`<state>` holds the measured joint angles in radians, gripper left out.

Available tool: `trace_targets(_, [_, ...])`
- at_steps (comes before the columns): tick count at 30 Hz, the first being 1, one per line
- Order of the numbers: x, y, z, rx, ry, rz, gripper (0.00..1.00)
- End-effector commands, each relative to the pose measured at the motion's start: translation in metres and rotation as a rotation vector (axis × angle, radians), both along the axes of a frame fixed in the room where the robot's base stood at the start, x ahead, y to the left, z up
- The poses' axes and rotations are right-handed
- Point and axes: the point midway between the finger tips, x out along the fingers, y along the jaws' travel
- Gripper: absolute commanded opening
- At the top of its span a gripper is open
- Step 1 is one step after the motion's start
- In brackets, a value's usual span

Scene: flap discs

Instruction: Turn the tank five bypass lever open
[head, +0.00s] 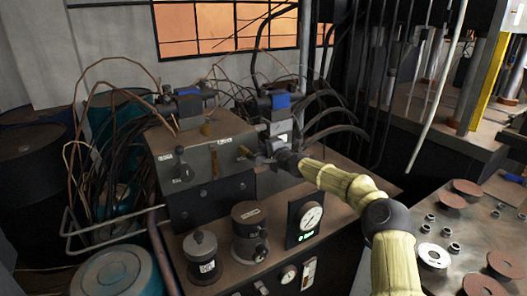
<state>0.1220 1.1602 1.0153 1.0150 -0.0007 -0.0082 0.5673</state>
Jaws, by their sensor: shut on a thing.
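A grey-brown valve block (205,150) stands on the bench in the head view. Its front face carries a dark lever (182,171) at the left under a small white label and a brass lever (215,163) in the middle. My gripper (258,155) is at the right end of this face, shut on a small dark lever (246,152) there. My wrist and jaws hide part of that lever, so its angle is hard to tell. The labels are too small to read, so I cannot tell which lever is tank five bypass.
Blue-topped valves (278,101) and looping cables stand behind the block. A round gauge (311,217) and two dark cylinders (250,232) stand in front. A disc-covered table (475,245) is at right, drums (118,272) at left.

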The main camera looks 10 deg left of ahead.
Motion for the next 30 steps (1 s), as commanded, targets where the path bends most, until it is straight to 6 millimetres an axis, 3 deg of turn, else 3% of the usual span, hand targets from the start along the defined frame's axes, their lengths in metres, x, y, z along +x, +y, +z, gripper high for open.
trace_targets(21, [0.0037, -0.0059, -0.0029, 0.081, 0.059, -0.015, 0.0])
trace_targets(22, [0.0036, -0.0056, -0.003, 0.081, 0.059, -0.014, 0.14])
trace_targets(24, [0.0032, -0.0047, -0.0037, 0.08, 0.06, -0.012, 0.28])
trace_targets(30, [0.001, -0.0004, -0.005, 0.078, 0.063, -0.004, 0.3])
